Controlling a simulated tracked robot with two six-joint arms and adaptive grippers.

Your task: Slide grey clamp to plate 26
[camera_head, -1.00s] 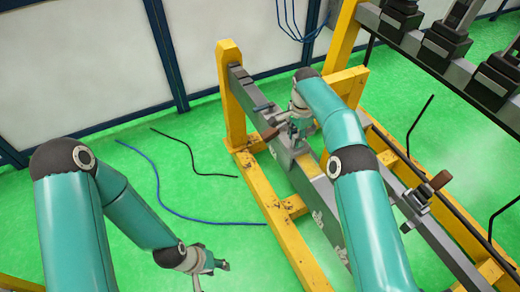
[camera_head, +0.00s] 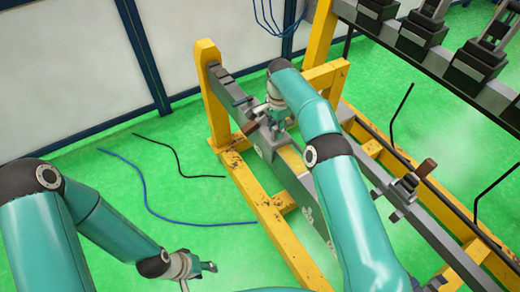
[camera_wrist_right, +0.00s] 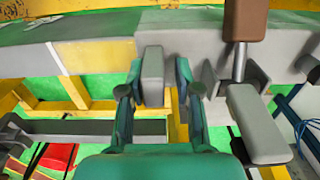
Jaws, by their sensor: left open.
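A grey clamp with a brown handle (camera_head: 250,128) sits on the grey beam (camera_head: 309,180) in the head view, beside a yellow section. My right gripper (camera_head: 279,124) is at this clamp. In the right wrist view, its fingers (camera_wrist_right: 159,80) stand either side of a small grey block of the clamp (camera_wrist_right: 152,74). A gap shows right of the block; firm contact is unclear. The brown handle (camera_wrist_right: 246,20) and grey lever (camera_wrist_right: 257,125) lie right of the fingers. My left gripper (camera_head: 207,267) is open and empty over the floor. Plate numbers are unreadable, so plate 26 cannot be identified.
A second clamp (camera_head: 404,190) with a brown handle sits on the parallel beam at right. A yellow frame (camera_head: 262,215) supports the beams. A rack with black blocks (camera_head: 478,62) stands at upper right. Blue and black cables lie on the open green floor (camera_head: 190,190).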

